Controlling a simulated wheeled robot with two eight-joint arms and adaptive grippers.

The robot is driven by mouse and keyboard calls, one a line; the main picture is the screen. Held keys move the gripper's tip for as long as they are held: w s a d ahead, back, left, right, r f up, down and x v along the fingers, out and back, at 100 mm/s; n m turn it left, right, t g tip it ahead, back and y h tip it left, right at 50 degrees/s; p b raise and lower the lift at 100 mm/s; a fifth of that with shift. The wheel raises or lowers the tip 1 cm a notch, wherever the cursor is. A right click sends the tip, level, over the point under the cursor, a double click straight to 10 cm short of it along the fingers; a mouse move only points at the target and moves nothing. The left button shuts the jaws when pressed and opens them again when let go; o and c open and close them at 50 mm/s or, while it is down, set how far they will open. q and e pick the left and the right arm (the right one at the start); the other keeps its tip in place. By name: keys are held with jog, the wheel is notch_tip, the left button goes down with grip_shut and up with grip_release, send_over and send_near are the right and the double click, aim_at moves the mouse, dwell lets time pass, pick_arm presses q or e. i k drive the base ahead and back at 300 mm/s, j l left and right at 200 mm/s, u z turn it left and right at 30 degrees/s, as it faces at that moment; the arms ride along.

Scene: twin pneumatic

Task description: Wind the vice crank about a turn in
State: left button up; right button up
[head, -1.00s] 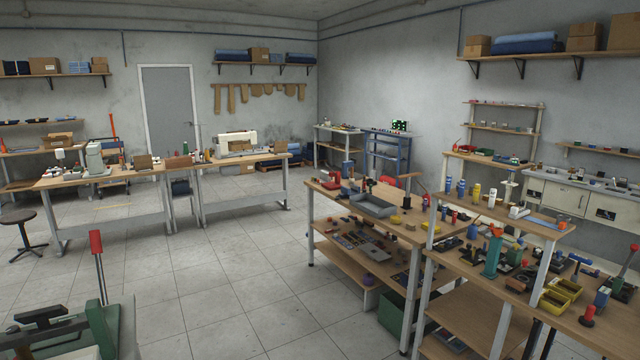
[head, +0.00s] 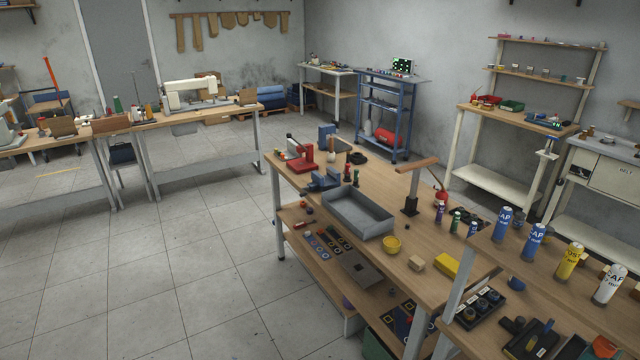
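A small blue vice-like tool (head: 324,181) sits on the wooden workbench (head: 400,262), at its left side, just behind a grey tray. It is too small here to make out its crank or how far its jaws are apart. A red hand-press-like tool (head: 301,160) stands just behind it. Neither of my grippers shows in the head view.
The grey tray (head: 343,222), a yellow bowl (head: 391,246) and a post with a wooden crossbar (head: 412,190) stand on the same bench. Several cans, one a blue can (head: 503,224), line a nearer bench at right. The tiled floor (head: 190,270) left of the bench is clear.

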aim_at(305, 193)
jog(key=i+j, duration=0.3)
jog(key=i, duration=0.15)
jog(key=i+j, duration=0.35)
jog(key=i+j+z, duration=0.1)
jog(key=i+j, duration=0.55)
jog(key=j, duration=0.25)
jog(key=i+j+z, duration=0.1)
jog(key=i+j, duration=0.25)
jog(key=j, duration=0.1)
